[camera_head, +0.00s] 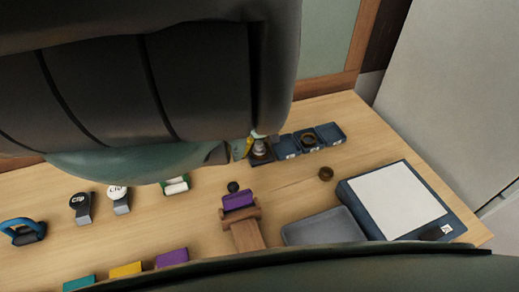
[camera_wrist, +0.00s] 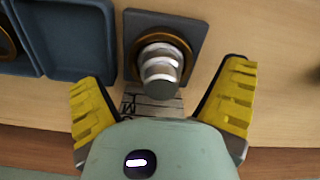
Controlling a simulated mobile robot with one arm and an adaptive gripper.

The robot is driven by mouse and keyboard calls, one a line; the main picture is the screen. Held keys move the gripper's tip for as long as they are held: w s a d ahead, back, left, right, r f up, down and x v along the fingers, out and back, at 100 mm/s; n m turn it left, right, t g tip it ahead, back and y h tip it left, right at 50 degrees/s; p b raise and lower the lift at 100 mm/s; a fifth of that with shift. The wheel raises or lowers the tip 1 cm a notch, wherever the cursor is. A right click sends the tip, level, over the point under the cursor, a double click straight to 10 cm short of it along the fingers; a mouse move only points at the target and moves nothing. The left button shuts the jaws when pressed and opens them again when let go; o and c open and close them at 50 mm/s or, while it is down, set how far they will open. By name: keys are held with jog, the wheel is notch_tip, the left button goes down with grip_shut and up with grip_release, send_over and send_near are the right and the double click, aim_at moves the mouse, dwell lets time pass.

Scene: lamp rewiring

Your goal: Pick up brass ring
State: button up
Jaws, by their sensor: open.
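In the wrist view, a brass-coloured ring (camera_wrist: 166,35) lies around the base of a short silver post (camera_wrist: 160,66) on a dark square block (camera_wrist: 190,22). A second brass-coloured ring (camera_wrist: 5,42) is cut off at the left edge, in a dark tray; in the head view this ring (camera_head: 308,139) sits in a blue compartment. I cannot tell which ring the task means. My gripper (camera_wrist: 162,100) is open and empty, its yellow fingers spread to either side of and just short of the post. In the head view the gripper (camera_head: 243,148) is mostly hidden by my arm, beside the post (camera_head: 259,147).
Blue compartments (camera_head: 331,132) stand right of the post. A small brown cylinder (camera_head: 326,174), a grey tray (camera_head: 324,228) and a white-topped blue box (camera_head: 399,200) are nearer right. A wooden stand with a purple block (camera_head: 238,200) is in the middle. Bare table lies between.

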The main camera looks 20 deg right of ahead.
jog(key=shift+a+f, duration=0.1)
jog(key=shift+f, duration=0.3)
jog(key=shift+c, duration=0.3)
jog(key=c, duration=1.3)
jog(key=shift+s+r, duration=0.1)
jog(key=shift+r, duration=0.1)
